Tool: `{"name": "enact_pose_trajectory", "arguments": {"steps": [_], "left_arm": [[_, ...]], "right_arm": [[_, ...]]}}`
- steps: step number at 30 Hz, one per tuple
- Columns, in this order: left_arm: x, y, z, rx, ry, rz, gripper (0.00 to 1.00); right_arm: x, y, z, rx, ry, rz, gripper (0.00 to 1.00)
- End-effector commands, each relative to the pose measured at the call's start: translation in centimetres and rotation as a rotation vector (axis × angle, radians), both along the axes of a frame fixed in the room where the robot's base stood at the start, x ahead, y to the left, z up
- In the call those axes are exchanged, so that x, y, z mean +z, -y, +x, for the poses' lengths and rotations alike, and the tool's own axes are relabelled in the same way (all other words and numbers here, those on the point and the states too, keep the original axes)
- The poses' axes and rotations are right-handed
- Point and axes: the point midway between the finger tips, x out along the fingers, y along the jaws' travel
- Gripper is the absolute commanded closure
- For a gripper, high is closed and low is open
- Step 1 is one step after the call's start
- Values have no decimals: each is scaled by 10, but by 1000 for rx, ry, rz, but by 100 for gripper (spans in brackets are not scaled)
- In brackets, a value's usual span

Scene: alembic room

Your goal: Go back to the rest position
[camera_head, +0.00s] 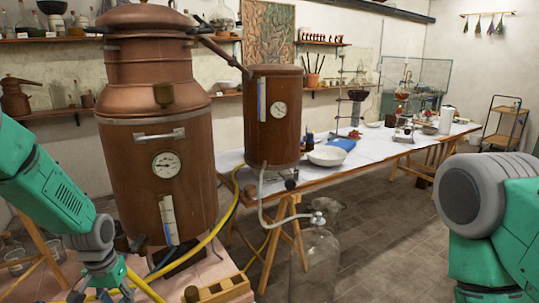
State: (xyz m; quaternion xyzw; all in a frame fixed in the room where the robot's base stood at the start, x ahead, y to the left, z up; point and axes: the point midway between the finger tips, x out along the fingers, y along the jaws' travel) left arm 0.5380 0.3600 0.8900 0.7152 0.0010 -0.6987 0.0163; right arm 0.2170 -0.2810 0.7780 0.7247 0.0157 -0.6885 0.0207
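My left arm comes in from the left edge, and my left gripper (103,291) hangs low at the bottom left, in front of the large copper still (185,100). Its fingers are partly cut off by the bottom edge, so I cannot tell whether it is open or shut. I see nothing clearly held in it. My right arm shows at the right edge, bent with its grey joint towards me. The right gripper is outside the picture.
A yellow hose (225,222) runs beside the still. A smaller copper vessel (273,140) stands on the long table (375,137) with a white bowl (327,156). A glass jug (314,265) and a wooden rack (220,289) are close by. The right floor is clear.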

Motion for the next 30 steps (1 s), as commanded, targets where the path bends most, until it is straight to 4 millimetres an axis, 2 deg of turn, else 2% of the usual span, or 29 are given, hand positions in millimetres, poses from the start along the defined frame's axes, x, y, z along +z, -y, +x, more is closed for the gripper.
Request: {"name": "enact_pose_trajectory", "arguments": {"steps": [1,5,6,8,9,12,15,18,22,30], "left_arm": [[-24,8,-16,-7,-10,0,64],[-83,30,-67,-23,-11,0,64],[-103,38,-90,-29,-11,1,64],[-131,49,-126,-37,-9,3,64],[-146,56,-153,-41,-8,4,64],[-173,68,-216,-52,-1,10,64],[-184,74,-269,-63,8,18,64],[-184,77,-303,-70,16,24,64],[-181,78,-322,-76,26,28,64],[-179,78,-324,-76,30,29,64]], "right_arm": [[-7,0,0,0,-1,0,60],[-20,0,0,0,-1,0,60],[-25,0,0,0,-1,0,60],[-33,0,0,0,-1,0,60],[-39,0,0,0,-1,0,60],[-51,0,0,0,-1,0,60],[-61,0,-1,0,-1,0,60],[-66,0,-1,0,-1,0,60],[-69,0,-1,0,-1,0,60],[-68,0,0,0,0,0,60]]}}
